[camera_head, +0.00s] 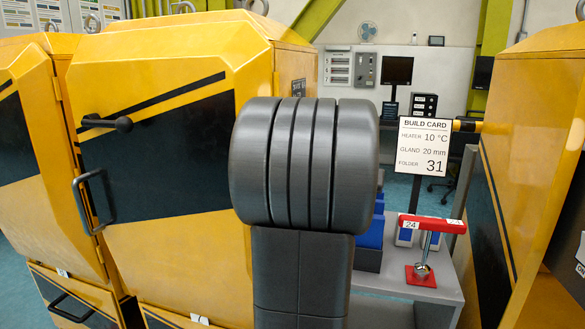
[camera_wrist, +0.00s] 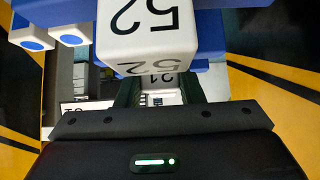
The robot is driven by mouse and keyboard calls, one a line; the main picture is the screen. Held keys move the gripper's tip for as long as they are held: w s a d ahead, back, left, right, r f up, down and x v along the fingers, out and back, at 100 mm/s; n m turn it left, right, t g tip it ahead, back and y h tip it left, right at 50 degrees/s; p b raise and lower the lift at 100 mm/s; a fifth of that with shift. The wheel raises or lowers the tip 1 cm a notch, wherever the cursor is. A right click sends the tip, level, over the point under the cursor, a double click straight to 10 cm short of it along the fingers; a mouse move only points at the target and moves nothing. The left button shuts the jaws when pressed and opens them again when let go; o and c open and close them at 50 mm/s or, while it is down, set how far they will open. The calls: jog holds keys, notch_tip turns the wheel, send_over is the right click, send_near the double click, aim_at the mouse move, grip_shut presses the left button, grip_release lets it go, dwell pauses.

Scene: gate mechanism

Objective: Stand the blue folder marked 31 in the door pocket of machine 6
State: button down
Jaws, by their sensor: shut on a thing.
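In the wrist view my gripper (camera_wrist: 158,98) is shut on a white-ended thing, apparently a folder (camera_wrist: 160,80). Its marking is small and partly covered, so I cannot read it surely. Close above it is a blue folder with a large white label (camera_wrist: 150,32), whose figures look like 52 and may be upside down. In the head view my gripper is hidden behind my dark grey arm link. A yellow machine (camera_head: 165,250) with a dark door handle stands at left; I cannot read its number. No door pocket is clearly seen. Blue folders (camera_head: 372,232) show partly behind my arm.
A build card (camera_head: 424,146) reads heater 10 °C, gland 20 mm, folder 31. Another yellow machine (camera_head: 530,170) stands close at right. Blue-and-white parts (camera_wrist: 35,33) crowd the wrist view's upper left.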

jog(key=shift+s+f+g, duration=0.15)
jog(key=shift+f+g, duration=0.15)
jog(key=shift+f, duration=0.45)
notch_tip(320, 180, up, 13)
jog(key=p, duration=1)
jog(key=shift+w+f, duration=0.15)
jog(key=shift+w, duration=0.05)
jog(key=shift+r+p, duration=0.45)
jog(key=shift+r, duration=0.15)
jog(key=s+a+b, duration=0.2)
jog(key=s, duration=0.7)
jog(key=shift+s+a+r, duration=0.2)
jog(key=shift+a+r, duration=0.1)
jog(key=shift+r, duration=0.1)
